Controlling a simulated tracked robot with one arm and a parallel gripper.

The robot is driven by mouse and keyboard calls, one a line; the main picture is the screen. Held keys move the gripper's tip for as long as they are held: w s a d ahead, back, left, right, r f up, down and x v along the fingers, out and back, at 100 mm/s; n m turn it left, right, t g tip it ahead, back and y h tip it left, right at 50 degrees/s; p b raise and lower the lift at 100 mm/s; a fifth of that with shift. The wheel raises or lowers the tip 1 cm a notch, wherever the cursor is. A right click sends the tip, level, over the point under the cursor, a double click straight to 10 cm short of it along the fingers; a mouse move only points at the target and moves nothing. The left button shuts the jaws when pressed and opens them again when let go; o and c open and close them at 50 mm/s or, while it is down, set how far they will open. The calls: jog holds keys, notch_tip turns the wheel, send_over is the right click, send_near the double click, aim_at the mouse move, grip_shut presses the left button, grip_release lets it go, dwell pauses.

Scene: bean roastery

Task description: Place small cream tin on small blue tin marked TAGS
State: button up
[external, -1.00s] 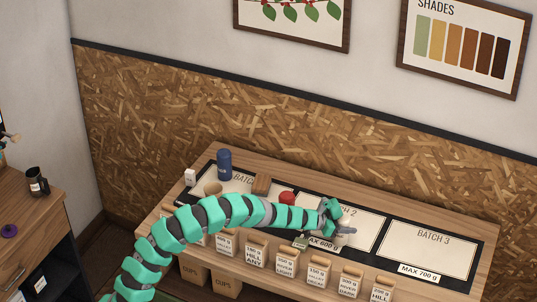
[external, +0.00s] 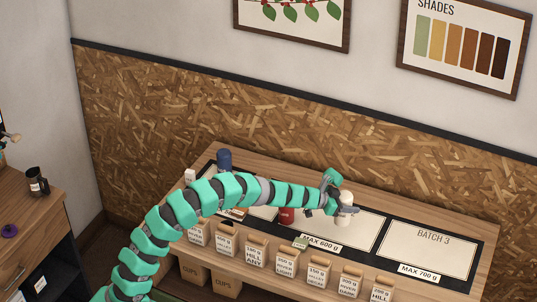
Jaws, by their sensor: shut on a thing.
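My gripper (external: 341,208) is shut on a cream tin (external: 343,219), which it holds upright over the right part of the middle batch panel. Whether the tin's base touches the panel or hangs a little above it I cannot tell. A dark blue tin (external: 224,159) stands at the back left of the bench, well to the left of my gripper. Its lower part is hidden behind my arm, and no TAGS marking can be read on it.
A red tin (external: 286,215) stands left of my gripper, partly under my arm. A small white object (external: 190,176) is at the bench's left end. Several labelled bags (external: 287,261) line the front edge. The Batch 3 panel (external: 428,250) is clear.

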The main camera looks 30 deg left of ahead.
jog(key=s+a+r+n+t+y+p, duration=0.15)
jog(key=a+r, duration=0.25)
jog(key=a, duration=1.1)
jog(key=a+r+n+t+y+p, duration=0.1)
jog(key=a+r+n+y+p, duration=0.15)
jog(key=a, duration=1.25)
jog(key=s+a+r+n+t+y+p, duration=0.15)
jog(key=a+r, duration=0.35)
jog(key=a, duration=0.9)
jog(key=w+a+f+n+y+b, duration=0.2)
jog(key=a+f+n+y+b, duration=0.25)
jog(key=a+b, duration=0.35)
jog(key=shift+t, duration=0.3)
jog(key=w+a+f, duration=0.1)
jog(key=w, duration=0.4)
jog(key=w+a+f, duration=0.1)
jog(key=w+f, duration=0.1)
jog(key=w, duration=0.3)
jog(key=w+a+f, duration=0.1)
jog(key=w, duration=0.4)
jog(key=shift+w+a+f, duration=0.15)
jog(key=shift+w+f, duration=0.1)
jog(key=shift+w, duration=0.05)
jog(key=shift+r, duration=0.1)
jog(key=o, duration=1.1)
